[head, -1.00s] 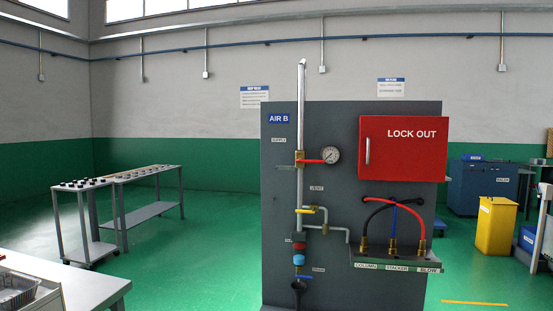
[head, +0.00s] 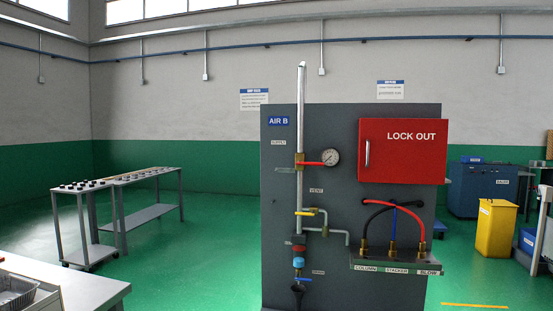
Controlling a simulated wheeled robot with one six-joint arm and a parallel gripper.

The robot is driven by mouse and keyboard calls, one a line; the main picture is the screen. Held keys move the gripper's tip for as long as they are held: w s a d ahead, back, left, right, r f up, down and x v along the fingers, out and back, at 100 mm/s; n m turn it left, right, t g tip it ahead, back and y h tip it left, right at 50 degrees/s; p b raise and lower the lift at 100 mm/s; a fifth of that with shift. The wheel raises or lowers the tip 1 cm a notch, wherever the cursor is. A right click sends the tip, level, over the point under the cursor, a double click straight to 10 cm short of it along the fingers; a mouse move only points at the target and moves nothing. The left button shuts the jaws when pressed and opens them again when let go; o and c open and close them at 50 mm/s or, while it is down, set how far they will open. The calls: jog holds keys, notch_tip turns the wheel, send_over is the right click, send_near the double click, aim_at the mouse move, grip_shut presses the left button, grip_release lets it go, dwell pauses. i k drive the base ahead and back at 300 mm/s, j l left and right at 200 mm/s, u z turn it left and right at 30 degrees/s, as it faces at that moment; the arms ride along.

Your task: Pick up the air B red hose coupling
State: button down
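The grey panel (head: 330,125) marked AIR B stands ahead of me, right of the picture's middle. Black, blue and red hoses arch from it below the red LOCK OUT box (head: 403,151) to a small shelf (head: 397,261). The red hose (head: 419,214) is at the right and comes down to a brass coupling (head: 422,246) above the shelf's BLOW label. The coupling is small here, and its seating cannot be made out. The black hose's coupling (head: 364,245) is at the left and the blue hose's (head: 393,247) in the middle. My gripper is not in view.
A pipe with a gauge (head: 331,157) and valves runs down the panel's left part. Trolleys (head: 145,213) stand behind. A yellow bin (head: 496,228) is at the right.

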aim_at(422, 244)
jog(key=z, duration=1.15)
